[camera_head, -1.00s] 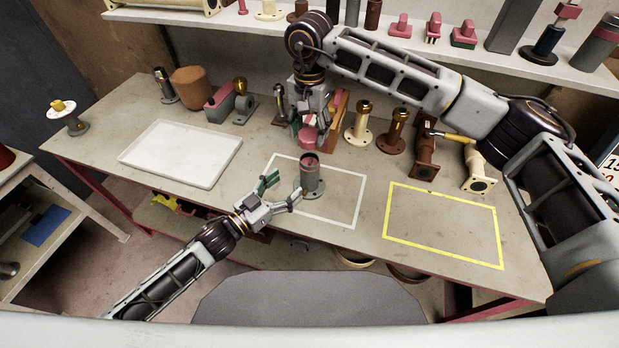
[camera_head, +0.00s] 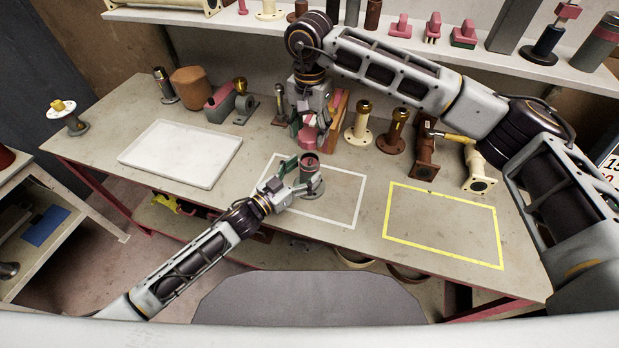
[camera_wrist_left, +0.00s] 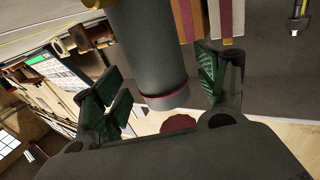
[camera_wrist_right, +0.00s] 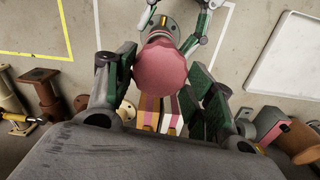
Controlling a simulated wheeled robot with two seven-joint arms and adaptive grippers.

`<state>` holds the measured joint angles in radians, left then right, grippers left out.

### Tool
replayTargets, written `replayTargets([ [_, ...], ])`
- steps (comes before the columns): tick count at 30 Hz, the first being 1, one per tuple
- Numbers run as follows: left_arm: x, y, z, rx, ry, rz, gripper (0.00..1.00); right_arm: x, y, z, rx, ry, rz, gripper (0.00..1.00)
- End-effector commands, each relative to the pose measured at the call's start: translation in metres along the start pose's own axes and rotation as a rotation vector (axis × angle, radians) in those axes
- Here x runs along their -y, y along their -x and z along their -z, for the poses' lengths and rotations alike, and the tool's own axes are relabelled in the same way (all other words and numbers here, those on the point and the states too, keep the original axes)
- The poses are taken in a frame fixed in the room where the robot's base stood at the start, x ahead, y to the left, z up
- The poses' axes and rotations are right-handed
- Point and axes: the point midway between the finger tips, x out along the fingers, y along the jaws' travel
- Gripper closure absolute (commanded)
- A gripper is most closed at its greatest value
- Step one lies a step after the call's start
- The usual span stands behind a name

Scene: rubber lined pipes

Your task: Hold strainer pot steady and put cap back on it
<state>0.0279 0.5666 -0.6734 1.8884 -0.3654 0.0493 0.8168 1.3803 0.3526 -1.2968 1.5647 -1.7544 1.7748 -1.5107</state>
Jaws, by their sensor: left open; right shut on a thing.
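The strainer pot (camera_head: 311,178), a grey cylinder with a red-lined mouth and a flanged foot, stands upright inside the white outline. My left gripper (camera_head: 297,180) is open with its fingers on either side of the pot; the pot also shows between the fingers in the left wrist view (camera_wrist_left: 150,60). I cannot tell whether the fingers touch it. My right gripper (camera_head: 308,132) is shut on the pinkish-red cap (camera_wrist_right: 163,66) and holds it behind and above the pot. In the right wrist view the cap hides part of the pot (camera_wrist_right: 158,25).
A white tray (camera_head: 182,152) lies to the left. A yellow outline (camera_head: 443,254) to the right encloses bare table. Flanged cream (camera_head: 360,122) and brown (camera_head: 395,132) pipe pieces stand along the back, beside upright coloured slabs (camera_head: 339,110). A shelf (camera_head: 400,45) runs above.

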Motion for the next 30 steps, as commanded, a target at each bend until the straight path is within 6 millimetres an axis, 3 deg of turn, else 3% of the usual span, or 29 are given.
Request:
replayTargets([
  [10, 0.0, -0.024, 0.0, 0.0, 0.001, 0.0, 0.27, 0.0, 0.0, 0.0, 0.0, 0.0, 0.0, 0.73],
  [23, 0.0, -0.027, 0.0, 0.0, 0.0, 0.0, 0.27, 0.0, 0.0, 0.0, 0.0, 0.0, 0.0, 0.73],
  [30, 0.0, -0.027, 0.0, 0.0, 0.0, 0.0, 0.57, 0.0, 0.0, 0.0, 0.0, 0.0, 0.0, 0.73],
])
